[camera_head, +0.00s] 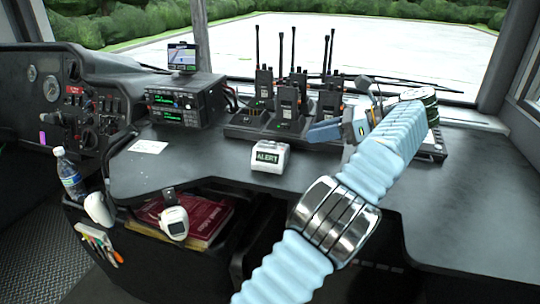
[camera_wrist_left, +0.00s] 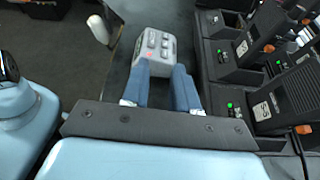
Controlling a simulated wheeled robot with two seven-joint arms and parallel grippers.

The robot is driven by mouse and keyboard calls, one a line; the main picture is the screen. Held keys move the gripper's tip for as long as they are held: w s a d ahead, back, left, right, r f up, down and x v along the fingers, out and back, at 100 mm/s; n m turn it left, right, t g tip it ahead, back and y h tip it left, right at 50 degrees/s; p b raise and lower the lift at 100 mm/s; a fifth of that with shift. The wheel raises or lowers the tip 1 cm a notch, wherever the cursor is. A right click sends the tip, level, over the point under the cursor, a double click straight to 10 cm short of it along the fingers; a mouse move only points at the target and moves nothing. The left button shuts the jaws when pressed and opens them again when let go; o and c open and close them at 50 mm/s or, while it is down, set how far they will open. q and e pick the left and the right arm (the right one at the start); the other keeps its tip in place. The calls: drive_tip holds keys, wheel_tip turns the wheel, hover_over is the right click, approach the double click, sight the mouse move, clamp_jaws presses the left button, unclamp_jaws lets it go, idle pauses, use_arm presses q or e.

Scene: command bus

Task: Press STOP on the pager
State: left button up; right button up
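The pager (camera_head: 270,157) is a small light-grey box on the dark desk, with a dark screen reading ALERT facing me. In the left wrist view the pager (camera_wrist_left: 157,45) shows several buttons on its top and a small red light; button labels are too small to read. My left gripper (camera_head: 322,132) is right of and behind the pager in the head view. Its two blue fingers (camera_wrist_left: 161,80) are spread apart and empty, with the pager just beyond the tips. I cannot tell whether they touch it. My right gripper is not in view.
A charger tray (camera_head: 245,133) with several upright radios (camera_head: 288,103) stands behind the pager. A radio console (camera_head: 185,102) with a small screen (camera_head: 182,56) is at left. A paper (camera_head: 148,147) lies on the desk.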

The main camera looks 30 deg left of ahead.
use_arm(q)
clamp_jaws()
idle(1.1)
